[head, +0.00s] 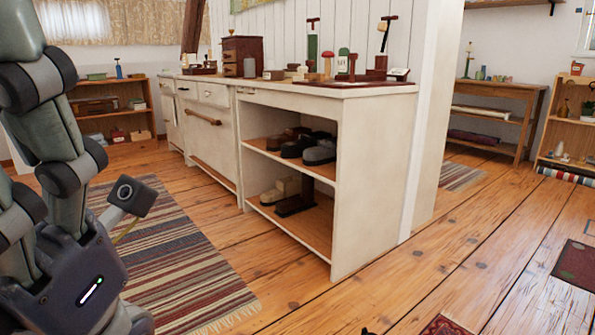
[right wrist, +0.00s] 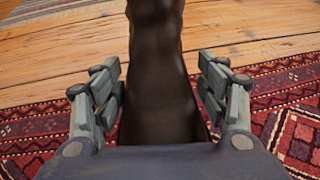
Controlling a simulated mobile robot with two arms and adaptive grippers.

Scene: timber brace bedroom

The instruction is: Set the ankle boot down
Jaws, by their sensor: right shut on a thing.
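The ankle boot (right wrist: 158,60) shows in the right wrist view as a tall, dark brown, smooth shape running from the top edge down to my palm. My right gripper (right wrist: 160,95) is shut on it, with one finger on each side. The boot's ends are not clear, and I cannot tell which part is gripped. It is over a floor area with a red patterned rug (right wrist: 285,125) and wooden boards. In the head view my left arm stands at the left, but its fingers are not in view.
A white counter (head: 350,215) with open shelves holds several dark shoes (head: 318,151) on its upper shelf and small items on top. A striped rug (head: 170,255) lies at left. Wooden shelves (head: 105,97) stand behind. The plank floor (head: 440,245) right of the counter is mostly clear.

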